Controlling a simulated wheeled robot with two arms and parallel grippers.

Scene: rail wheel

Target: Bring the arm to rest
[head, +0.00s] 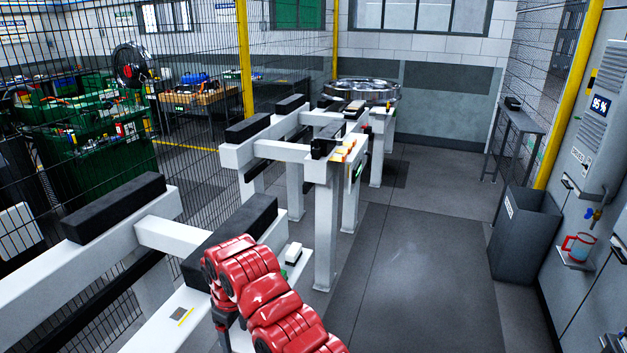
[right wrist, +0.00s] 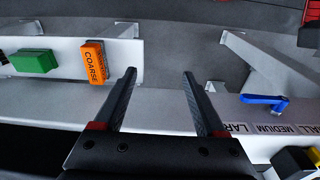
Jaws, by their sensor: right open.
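My right arm (head: 262,290) is red and comes in at the bottom of the head view, bent over the near white stand, with its wrist pointing down. Its gripper is only partly seen there, as a dark part near the bottom edge. In the right wrist view the right gripper (right wrist: 159,76) is open, with two dark fingers apart and nothing between them but the white stand and grey floor beyond. An orange block marked COARSE (right wrist: 95,63) is left of the fingers, apart from them. My left gripper is not in view.
A green block (right wrist: 34,61) and a blue-handled tool (right wrist: 265,101) lie on the white stand surfaces. White stands with black pads (head: 248,130) run toward a large metal wheel (head: 362,91). A grey bin (head: 524,230) stands right. The floor (head: 425,265) between is clear.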

